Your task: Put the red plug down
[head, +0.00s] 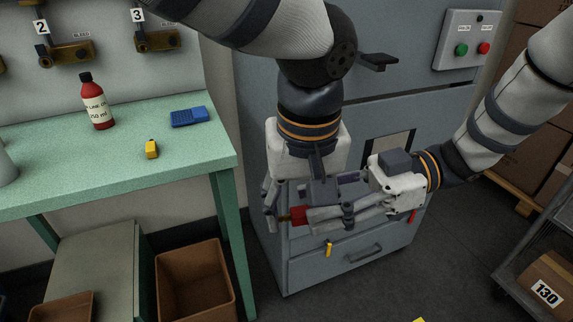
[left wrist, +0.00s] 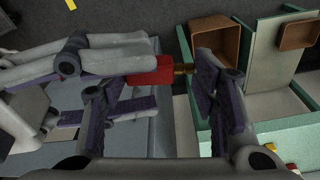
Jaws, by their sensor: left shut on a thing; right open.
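The red plug (head: 298,215) is a small red block with a brass tip, held in the air in front of the grey cabinet. My left gripper (head: 292,208) points down and is shut on it. In the left wrist view the red plug (left wrist: 150,72) lies between my left fingers, its brass tip (left wrist: 183,69) by the right-hand finger. My right gripper (head: 325,206) comes in from the right and is open, its fingers close around the plug's red end. Whether they touch it is hard to tell. The overlapping fingers hide part of the plug.
A green table (head: 200,152) at left bears a red bottle (head: 97,105), a blue object (head: 188,117) and a yellow object (head: 152,149). The grey cabinet (head: 350,275) has drawers below the grippers. A brown bin (head: 193,282) stands beneath the table. A shelf cart with a box (head: 545,290) is at right.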

